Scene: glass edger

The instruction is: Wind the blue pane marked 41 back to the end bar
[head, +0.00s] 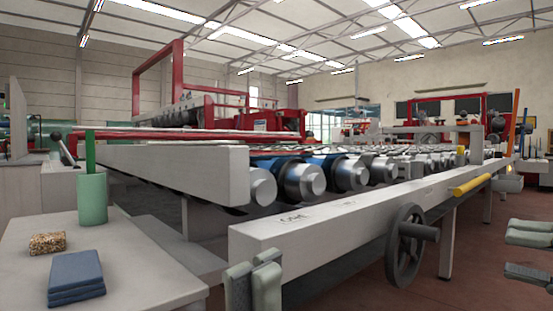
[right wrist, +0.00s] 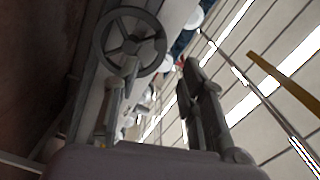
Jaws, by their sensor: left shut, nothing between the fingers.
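A grey spoked handwheel (head: 405,246) with a side handle (head: 419,231) is on the front of the grey beam. It also shows in the right wrist view (right wrist: 130,41), past my fingers. I cannot make out a blue pane marked 41; blue shows among the rollers (head: 303,180), but I cannot tell whether it is glass. I cannot tell which bar is the end bar. My left gripper (head: 254,285) is shut and empty, in front of the beam's near end. My right gripper (head: 533,252) is open and empty, right of the handwheel and apart from it.
A grey table (head: 125,262) at the left bears a green cup (head: 92,199), blue pads (head: 76,278) and a speckled block (head: 47,243). Open floor lies right of the handwheel.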

